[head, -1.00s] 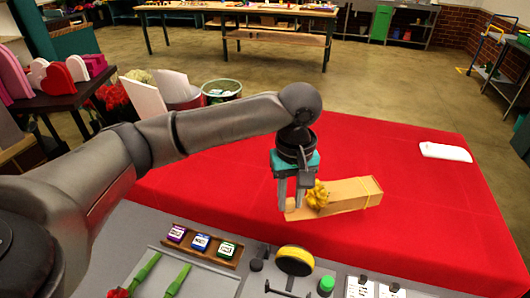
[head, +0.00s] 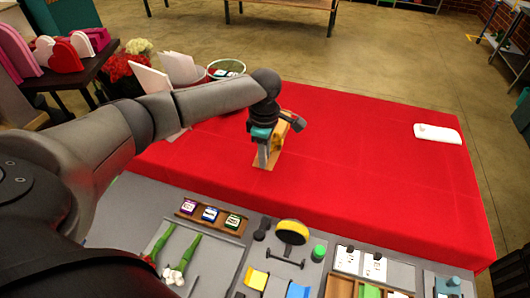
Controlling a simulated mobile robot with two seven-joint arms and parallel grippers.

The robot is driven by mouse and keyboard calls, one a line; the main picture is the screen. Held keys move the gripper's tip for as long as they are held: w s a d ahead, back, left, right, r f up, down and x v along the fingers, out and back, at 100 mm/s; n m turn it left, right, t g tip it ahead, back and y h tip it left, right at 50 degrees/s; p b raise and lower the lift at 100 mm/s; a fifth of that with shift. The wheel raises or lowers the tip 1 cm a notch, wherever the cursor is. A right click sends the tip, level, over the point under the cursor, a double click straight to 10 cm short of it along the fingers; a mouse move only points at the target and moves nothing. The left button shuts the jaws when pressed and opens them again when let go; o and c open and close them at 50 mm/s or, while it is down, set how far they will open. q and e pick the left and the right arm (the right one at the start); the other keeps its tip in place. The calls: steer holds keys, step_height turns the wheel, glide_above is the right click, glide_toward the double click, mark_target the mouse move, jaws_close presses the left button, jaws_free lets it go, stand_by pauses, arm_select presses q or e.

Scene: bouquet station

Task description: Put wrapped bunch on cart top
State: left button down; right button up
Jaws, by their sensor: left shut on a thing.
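The wrapped bunch (head: 272,158) is a brown paper wrap, seen mostly end-on and partly hidden behind my left gripper (head: 262,150). My left gripper is shut on it above the red table, near the middle of the head view. I cannot tell whether the lower end of the wrap touches the cloth. A shelved metal cart (head: 500,48) stands at the far right edge, cut off by the frame and well away from the gripper. My right gripper is not in view.
The red-covered table (head: 370,150) is mostly clear, with a white folded item (head: 437,134) at its right. A grey work surface in front holds ink pads (head: 210,214), a yellow round tool (head: 292,231) and green stems. Buckets and flowers stand at the left.

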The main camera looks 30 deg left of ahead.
arm_select(q)
steer(key=shift+f+b, duration=2.4)
steer(key=shift+b, duration=0.8)
steer(key=shift+f+p, duration=0.45)
steer(key=shift+f, duration=1)
steer(key=shift+p, duration=0.5)
steer(key=shift+f+p, duration=0.25)
steer(key=shift+p, duration=0.4)
steer(key=shift+c, duration=1)
jaws_free()
